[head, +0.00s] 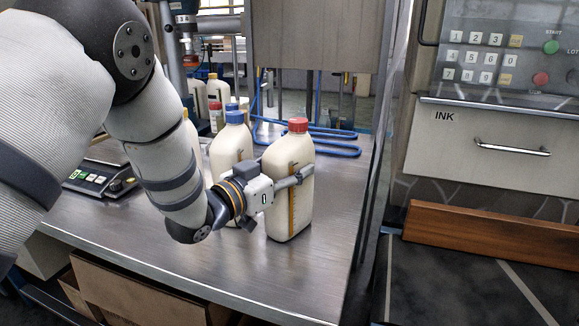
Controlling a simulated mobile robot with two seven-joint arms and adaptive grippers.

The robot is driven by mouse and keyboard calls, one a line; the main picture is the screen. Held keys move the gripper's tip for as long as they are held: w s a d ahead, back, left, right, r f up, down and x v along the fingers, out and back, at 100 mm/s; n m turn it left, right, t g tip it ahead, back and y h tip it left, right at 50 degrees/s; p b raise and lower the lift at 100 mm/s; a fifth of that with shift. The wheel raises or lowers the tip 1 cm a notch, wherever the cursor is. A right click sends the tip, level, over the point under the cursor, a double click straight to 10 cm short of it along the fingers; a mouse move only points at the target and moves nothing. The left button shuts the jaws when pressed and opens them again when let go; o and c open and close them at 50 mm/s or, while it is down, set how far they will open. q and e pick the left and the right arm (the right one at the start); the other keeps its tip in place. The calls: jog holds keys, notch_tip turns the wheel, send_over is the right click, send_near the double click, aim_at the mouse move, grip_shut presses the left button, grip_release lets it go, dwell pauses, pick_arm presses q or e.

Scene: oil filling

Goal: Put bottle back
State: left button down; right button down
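A cream bottle with a red cap (300,149) is upright at the right part of the metal table (330,262). Its base appears to be on or just above the tabletop; I cannot tell which. My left gripper (296,179) reaches in from the left at the bottle's mid-height. One finger lies across the bottle's front face with no visible gap; the other finger is hidden behind the bottle. The gripper appears shut on it. My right gripper is not in view.
A similar bottle with a blue cap (231,145) stands just left, partly behind my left gripper. More bottles (217,92) stand farther back. A scale (98,182) is at the left. Blue tubing (335,150) lies behind. A cardboard box (140,290) is below the table's front edge.

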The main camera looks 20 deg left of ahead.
pick_arm(q)
jog(key=c, duration=0.7)
grip_release()
jog(key=shift+f, duration=0.1)
jog(key=shift+r, duration=0.25)
jog(key=p+v, duration=0.1)
jog(key=v, duration=1.1)
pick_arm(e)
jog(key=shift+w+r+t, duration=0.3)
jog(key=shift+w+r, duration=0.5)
pick_arm(q)
jog(key=shift+s+f, duration=0.1)
jog(key=shift+f, duration=0.1)
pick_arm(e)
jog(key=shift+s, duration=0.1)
